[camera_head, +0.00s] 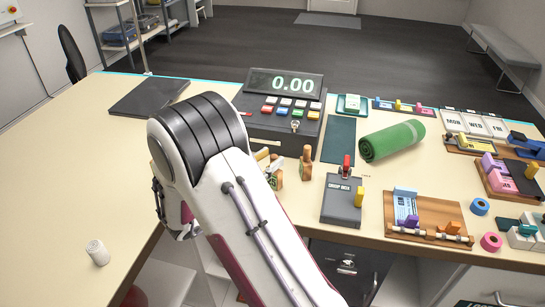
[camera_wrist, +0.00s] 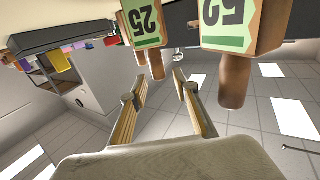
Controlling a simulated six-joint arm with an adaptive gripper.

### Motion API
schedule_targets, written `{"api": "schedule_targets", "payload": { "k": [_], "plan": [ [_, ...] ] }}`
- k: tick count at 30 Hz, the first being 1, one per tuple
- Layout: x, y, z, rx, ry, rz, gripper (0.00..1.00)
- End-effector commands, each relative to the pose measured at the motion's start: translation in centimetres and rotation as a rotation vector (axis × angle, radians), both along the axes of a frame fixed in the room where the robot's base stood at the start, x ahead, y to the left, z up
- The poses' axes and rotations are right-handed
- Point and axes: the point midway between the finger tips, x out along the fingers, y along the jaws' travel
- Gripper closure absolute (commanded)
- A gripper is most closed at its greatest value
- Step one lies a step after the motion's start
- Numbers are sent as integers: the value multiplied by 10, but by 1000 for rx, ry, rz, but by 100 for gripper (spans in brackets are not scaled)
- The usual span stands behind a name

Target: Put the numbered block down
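Two wooden blocks with green number labels and brown knob handles show in the wrist view, where they appear upside down. One reads 25 (camera_wrist: 146,24); the nearer, larger one at the right reads 52 (camera_wrist: 228,28). In the head view, one labelled block (camera_head: 276,180) stands beside my arm and another (camera_head: 306,164) stands right of it; their numbers are too small to read. My gripper (camera_wrist: 158,82) is open, with its fingers apart and nothing between them. The 25 block's handle is just beyond the fingertips. My arm hides most of the gripper in the head view.
A cash register (camera_head: 280,122) reading 0.00 stands behind the blocks. A grey device with a red lever (camera_head: 342,198) is to their right, with a green roll (camera_head: 391,141) beyond. A small white roll (camera_head: 97,252) lies at left. The left table surface (camera_head: 75,170) is mostly clear.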

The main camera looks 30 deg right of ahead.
Motion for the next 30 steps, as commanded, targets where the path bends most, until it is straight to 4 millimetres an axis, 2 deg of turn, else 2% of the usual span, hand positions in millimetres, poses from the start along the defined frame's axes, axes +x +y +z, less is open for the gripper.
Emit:
{"api": "schedule_targets", "payload": {
  "k": [18, 24, 30],
  "plan": [
    [-20, 75, 0, -1, 0, 2, 70],
    [-24, 88, 0, 0, 1, 1, 70],
    [-25, 91, 0, 0, 1, -1, 70]
  ]
}}
